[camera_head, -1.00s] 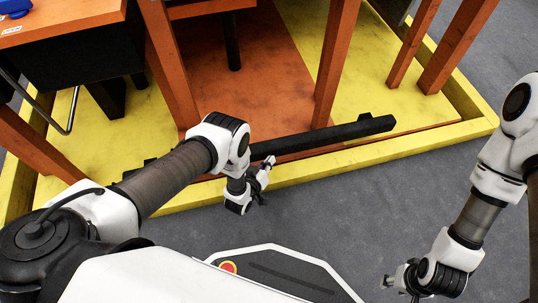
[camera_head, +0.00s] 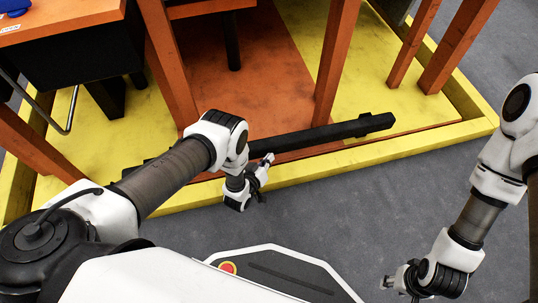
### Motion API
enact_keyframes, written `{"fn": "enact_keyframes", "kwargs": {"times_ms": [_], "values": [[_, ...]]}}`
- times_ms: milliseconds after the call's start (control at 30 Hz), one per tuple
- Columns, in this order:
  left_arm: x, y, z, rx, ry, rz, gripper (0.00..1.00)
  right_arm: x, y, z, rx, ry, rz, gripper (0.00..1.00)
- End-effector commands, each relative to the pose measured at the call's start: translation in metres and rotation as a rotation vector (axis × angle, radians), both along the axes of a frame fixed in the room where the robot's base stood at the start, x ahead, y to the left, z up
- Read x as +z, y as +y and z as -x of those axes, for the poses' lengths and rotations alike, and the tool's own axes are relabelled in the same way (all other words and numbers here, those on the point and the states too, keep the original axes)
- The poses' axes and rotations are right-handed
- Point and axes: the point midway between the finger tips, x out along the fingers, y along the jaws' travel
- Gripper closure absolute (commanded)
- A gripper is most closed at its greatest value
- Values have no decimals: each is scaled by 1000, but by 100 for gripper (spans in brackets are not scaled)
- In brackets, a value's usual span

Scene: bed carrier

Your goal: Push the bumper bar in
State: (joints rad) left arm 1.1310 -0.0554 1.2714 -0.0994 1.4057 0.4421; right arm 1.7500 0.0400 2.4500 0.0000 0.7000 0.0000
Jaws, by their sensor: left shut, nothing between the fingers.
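The bumper bar (camera_head: 325,135) is a long black bar lying low along the front of the platform, just inside its yellow rim. Its right end shows, and its middle and left part are largely hidden behind my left arm. My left gripper (camera_head: 266,163) is shut and empty, with its tip close to the bar's near side. I cannot tell whether it touches the bar. My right gripper (camera_head: 392,284) hangs over the grey floor at the lower right, well away from the bar. Its fingers are too small and dark to judge.
A yellow rim (camera_head: 400,150) edges the yellow and orange platform. Orange posts (camera_head: 335,60) stand behind the bar. A black box-like unit (camera_head: 70,55) is at the upper left. Grey floor (camera_head: 330,210) lies clear between the rim and my base.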

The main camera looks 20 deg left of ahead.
Motion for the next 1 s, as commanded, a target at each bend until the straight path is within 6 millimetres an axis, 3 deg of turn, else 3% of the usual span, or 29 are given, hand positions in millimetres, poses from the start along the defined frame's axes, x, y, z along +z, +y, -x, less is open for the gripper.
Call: {"fn": "enact_keyframes", "kwargs": {"times_ms": [533, 1000], "values": [[3, 5, -10, 4, -10, -1, 100, -3, 0, 0, 0, 0, 0, 60], [5, 1, -2, 3, -10, -1, 100, 2, 0, 0, 0, 0, 0, 60]]}}
